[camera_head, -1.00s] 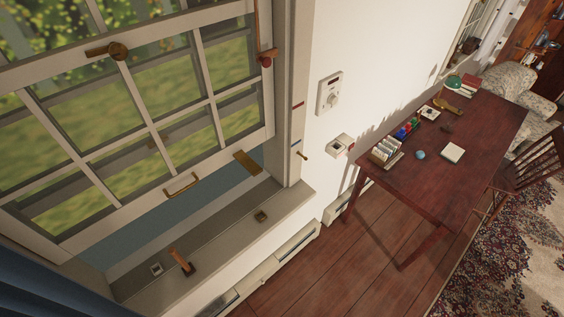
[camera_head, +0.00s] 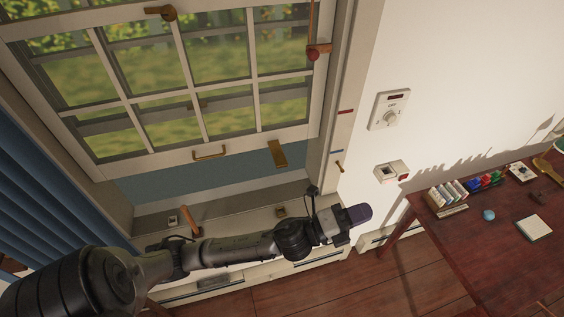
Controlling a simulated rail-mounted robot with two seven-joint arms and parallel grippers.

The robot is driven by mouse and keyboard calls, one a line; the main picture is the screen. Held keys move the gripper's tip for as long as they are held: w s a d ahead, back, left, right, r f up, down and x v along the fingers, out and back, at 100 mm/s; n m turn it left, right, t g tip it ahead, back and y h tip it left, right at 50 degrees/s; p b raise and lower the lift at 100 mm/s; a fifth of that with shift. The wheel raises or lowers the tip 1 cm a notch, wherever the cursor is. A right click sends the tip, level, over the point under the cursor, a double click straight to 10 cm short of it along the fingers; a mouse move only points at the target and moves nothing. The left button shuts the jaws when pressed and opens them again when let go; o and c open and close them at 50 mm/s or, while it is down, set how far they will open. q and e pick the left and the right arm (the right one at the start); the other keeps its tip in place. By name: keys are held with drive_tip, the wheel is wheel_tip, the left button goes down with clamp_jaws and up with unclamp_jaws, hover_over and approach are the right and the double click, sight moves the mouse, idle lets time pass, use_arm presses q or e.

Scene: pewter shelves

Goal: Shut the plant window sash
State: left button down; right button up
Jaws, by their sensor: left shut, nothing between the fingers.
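The white-framed window sash (camera_head: 238,150) with several small panes fills the upper left of the head view. Its bottom rail is above the sill (camera_head: 255,219), with an open gap between them. A brass pull handle (camera_head: 210,152) is on the bottom rail, with a brass plate (camera_head: 277,153) to its right. My left arm reaches across in front of the sill. My left gripper (camera_head: 357,213) is shut and empty, below and right of the sash, apart from it. My right gripper is not in view.
A wooden-handled item (camera_head: 189,221) stands on the sill. A blue curtain (camera_head: 45,190) hangs at left. A wall dial (camera_head: 389,109) and a small box (camera_head: 391,172) are right of the window. A red-brown desk (camera_head: 480,255) with small objects stands at right.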

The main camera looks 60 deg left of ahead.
use_arm(q)
wheel_tip(320, 180, up, 3)
drive_tip(key=w+d+m+g+h+b, duration=0.1)
drive_tip(key=d+m+g+h, duration=0.2)
drive_tip(key=m+g+h, duration=0.85)
drive_tip(key=m+g+y+b, duration=0.5)
drive_tip(key=m+g+y, duration=0.4)
drive_tip(key=m+y, duration=1.15)
hover_over(278, 163)
drive_tip(key=m+h, duration=0.2)
wheel_tip(278, 163, down, 13)
drive_tip(key=p, duration=0.2)
drive_tip(key=shift+s+p, duration=0.1)
drive_tip(key=shift+p, duration=0.2)
